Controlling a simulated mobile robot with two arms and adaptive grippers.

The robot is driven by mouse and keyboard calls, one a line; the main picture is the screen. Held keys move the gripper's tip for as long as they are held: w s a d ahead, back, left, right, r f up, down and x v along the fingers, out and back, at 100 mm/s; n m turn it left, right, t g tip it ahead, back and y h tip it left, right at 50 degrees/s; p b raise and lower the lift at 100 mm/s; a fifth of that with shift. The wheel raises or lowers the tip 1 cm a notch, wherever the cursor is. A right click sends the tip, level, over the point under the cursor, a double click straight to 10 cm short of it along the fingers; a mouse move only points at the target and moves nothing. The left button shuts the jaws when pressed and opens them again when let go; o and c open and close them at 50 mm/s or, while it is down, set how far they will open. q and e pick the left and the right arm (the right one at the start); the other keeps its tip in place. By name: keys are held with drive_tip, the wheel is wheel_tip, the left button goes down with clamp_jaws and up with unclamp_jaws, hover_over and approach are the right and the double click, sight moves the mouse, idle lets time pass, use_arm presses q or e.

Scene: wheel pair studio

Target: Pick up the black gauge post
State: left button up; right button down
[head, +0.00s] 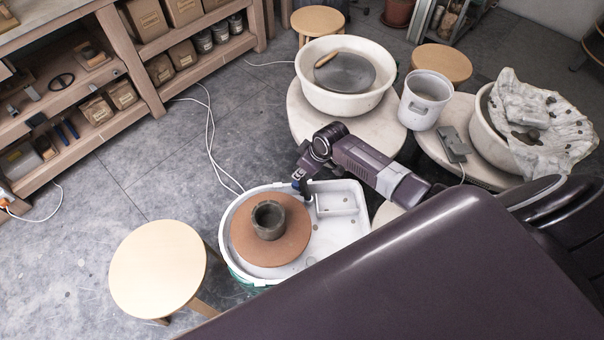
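My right gripper (302,171), on the dark arm that reaches in from the right, points down at the back of the white splash pan (335,237). A small dark upright piece (308,191) shows just below it at the pan's inner edge; it may be the black gauge post, but it blends with the dark fingers. I cannot tell whether the fingers touch it or are shut. A dark grey clay pot (268,219) stands on the round brown wheel head (270,250), left of and nearer than the gripper. My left gripper is not in view.
A pale wooden stool (157,268) stands left of the pan. Behind my arm are a white basin (318,96), a white bucket (424,98) and a cloth-draped basin (487,140). Shelves (130,40) line the upper left. The floor (150,170) between is mostly clear, with white cables.

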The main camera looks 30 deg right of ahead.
wheel_tip(320, 180, up, 20)
drive_tip(key=shift+b, duration=0.45)
